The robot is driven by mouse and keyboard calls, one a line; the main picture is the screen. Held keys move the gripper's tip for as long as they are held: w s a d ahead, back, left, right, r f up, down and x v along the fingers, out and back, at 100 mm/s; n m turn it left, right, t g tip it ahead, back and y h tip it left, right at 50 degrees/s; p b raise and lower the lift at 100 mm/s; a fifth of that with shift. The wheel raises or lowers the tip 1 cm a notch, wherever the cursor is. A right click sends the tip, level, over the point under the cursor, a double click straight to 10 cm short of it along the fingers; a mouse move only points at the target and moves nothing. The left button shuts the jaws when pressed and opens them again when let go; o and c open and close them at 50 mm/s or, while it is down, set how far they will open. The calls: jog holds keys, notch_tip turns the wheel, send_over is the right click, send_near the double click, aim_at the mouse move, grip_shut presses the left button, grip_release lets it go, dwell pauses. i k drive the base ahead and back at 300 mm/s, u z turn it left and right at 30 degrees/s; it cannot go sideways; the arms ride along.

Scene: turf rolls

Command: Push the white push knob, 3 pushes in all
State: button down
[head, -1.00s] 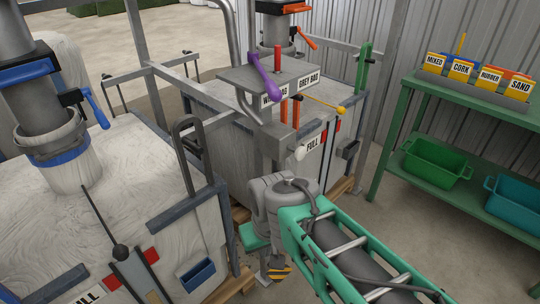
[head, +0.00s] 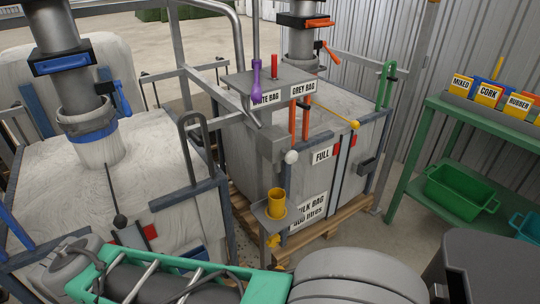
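The white push knob (head: 291,156) is a small pale ball on the front of the grey control post (head: 269,140). It sits below the plate labelled WHITE BAG and GREY BAG, just left of a FULL sign. No finger or arm part touches it. My green-framed arm (head: 180,280) crosses the lower left of the head view, well below the knob. My gripper is not in view, so its opening cannot be seen.
A yellow cup (head: 276,203) stands on a small shelf below the knob. A yellow-ball lever (head: 355,124) and a purple handle (head: 256,82) are nearby. Bulk bags stand left (head: 160,160) and behind. A green rack (head: 465,120) with bins is at right.

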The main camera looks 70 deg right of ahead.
aim_at(291, 157)
jog(key=k, duration=0.55)
jog(key=z, duration=0.7)
